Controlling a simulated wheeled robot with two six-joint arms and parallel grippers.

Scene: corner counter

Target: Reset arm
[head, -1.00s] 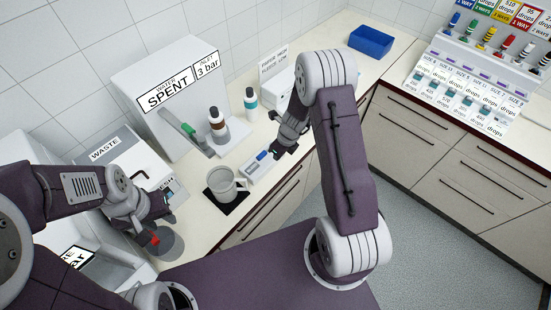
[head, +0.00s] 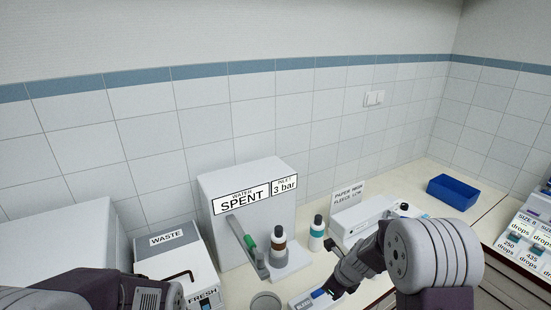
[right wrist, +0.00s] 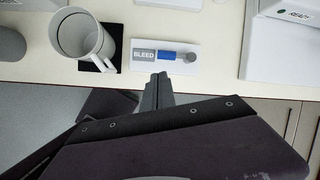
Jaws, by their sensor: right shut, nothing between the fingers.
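My right gripper (head: 330,290) reaches over the counter in the head view, beside the white BLEED block (head: 303,304). In the right wrist view its fingers (right wrist: 160,78) are together and empty. They point at the near edge of the BLEED block (right wrist: 148,66), which carries a blue-and-grey lever (right wrist: 168,56). I see no contact, though the exact gap is hard to judge. My left arm shows at the lower left of the head view, but its gripper is outside the frame.
A grey mug (right wrist: 82,36) stands on a black mat (right wrist: 104,64) left of the BLEED block. A blue tray (head: 453,191) sits far right.

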